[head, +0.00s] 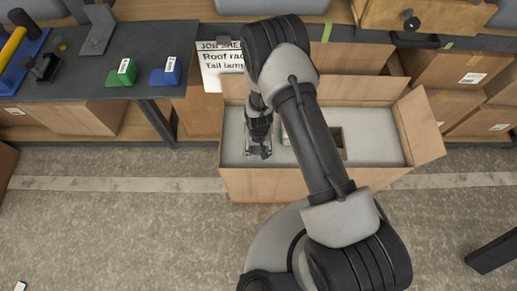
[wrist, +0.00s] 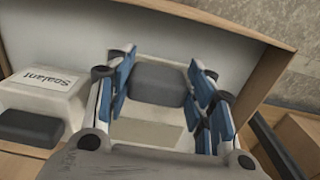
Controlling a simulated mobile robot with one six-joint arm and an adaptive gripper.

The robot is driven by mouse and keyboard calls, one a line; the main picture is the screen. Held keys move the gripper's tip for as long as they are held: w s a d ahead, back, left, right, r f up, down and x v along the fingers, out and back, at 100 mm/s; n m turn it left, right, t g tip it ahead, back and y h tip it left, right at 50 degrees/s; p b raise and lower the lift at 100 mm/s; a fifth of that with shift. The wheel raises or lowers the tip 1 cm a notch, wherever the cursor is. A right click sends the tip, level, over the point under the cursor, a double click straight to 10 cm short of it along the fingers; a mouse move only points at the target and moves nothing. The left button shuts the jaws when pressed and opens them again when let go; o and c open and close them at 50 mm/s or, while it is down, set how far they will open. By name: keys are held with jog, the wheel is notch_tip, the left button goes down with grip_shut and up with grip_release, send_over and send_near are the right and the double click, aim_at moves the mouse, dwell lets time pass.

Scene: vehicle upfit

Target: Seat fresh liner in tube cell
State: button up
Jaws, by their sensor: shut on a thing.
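My gripper (wrist: 164,90) is shut on a pale block with a dark grey end (wrist: 155,83). The block sits between the blue finger pads, and a lighter rectangle (wrist: 150,133) shows on it. I cannot tell whether this is the liner. In the head view my gripper (head: 262,150) is low at the left part of an open carton (head: 265,187) with a pale interior. Whether the held block touches the carton floor is unclear. A recess with a dark inside (head: 342,152) shows partly behind my arm; I cannot tell if it is the tube cell.
A white container marked Sealant (wrist: 45,88), with a dark grey end, is left of my gripper in the wrist view. The carton's flaps stand open. A bench (head: 70,82) holds green (head: 122,73) and blue (head: 166,75) labelled bins. Cartons fill the shelf at right (head: 450,70).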

jog(key=shift+f+b, duration=1.55)
jog(key=shift+f, duration=0.55)
dwell(2.3)
jog(key=o, duration=0.7)
jog(key=shift+o, duration=0.2)
jog(key=shift+r, duration=0.15)
jog(key=shift+r+p, duration=1.05)
jog(key=shift+r, duration=0.45)
jog(key=shift+r, duration=0.15)
jog(key=shift+o, duration=0.4)
jog(key=o, duration=0.5)
